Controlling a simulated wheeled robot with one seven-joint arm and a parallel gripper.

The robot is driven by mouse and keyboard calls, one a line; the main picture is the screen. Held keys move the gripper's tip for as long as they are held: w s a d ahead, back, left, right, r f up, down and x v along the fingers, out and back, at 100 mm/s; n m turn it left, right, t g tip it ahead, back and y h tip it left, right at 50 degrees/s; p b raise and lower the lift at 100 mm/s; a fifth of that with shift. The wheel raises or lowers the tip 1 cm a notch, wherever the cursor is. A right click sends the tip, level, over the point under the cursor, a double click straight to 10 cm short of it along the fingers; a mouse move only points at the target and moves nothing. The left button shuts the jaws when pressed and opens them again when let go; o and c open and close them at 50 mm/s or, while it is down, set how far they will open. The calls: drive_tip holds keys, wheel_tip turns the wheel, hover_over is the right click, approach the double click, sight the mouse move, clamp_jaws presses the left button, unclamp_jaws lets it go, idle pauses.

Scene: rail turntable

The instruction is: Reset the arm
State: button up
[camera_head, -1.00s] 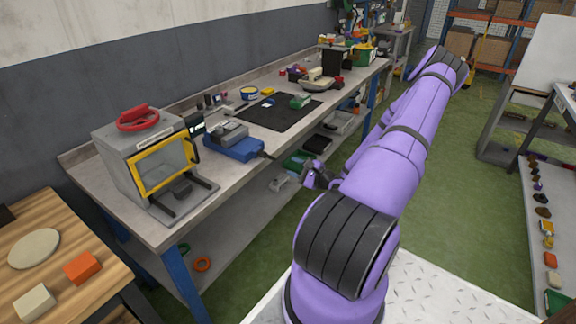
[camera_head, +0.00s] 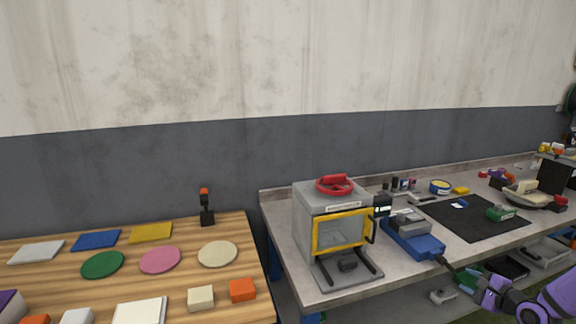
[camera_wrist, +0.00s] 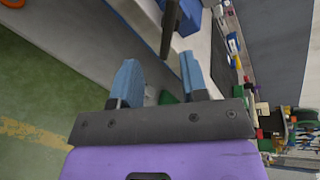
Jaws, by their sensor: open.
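My gripper (camera_wrist: 158,72) shows in the wrist view with its two blue fingers spread apart and nothing between them. The wrist view looks past it to the workbench edge and the green floor. In the head view, part of my purple arm shows at the lower right corner, in front of the workbench (camera_head: 345,287). The rest of the arm is outside that view.
A grey box machine (camera_head: 310,240) with a yellow-framed door and red handwheel stands on the workbench. Beside it are a blue device (camera_head: 418,245) and a black mat (camera_head: 460,220). A wooden table (camera_head: 200,238) at left holds coloured discs, plates and blocks.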

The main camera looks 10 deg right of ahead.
drive_tip(key=w+a+r+n+g+h, duration=0.3)
drive_tip(key=a+r+n, duration=0.4)
drive_tip(key=r, duration=0.6)
drive_tip(key=w+a+r+n+g+h, duration=0.15)
drive_tip(key=a+r+n+g, duration=0.45)
drive_tip(key=r, duration=0.8)
drive_tip(key=s+a+r+n+y, duration=0.1)
drive_tip(key=s+a+r+n, duration=0.3)
drive_tip(key=s+a, duration=0.7)
drive_tip(key=s+a+r+n+y, duration=0.1)
drive_tip(key=s+a+r+n, duration=0.4)
drive_tip(key=s+a+r, duration=0.3)
drive_tip(key=s+a, duration=0.3)
drive_tip(key=shift+s+r+g+y, duration=0.2)
drive_tip(key=shift+r+g+y, duration=0.1)
drive_tip(key=shift+y, duration=0.05)
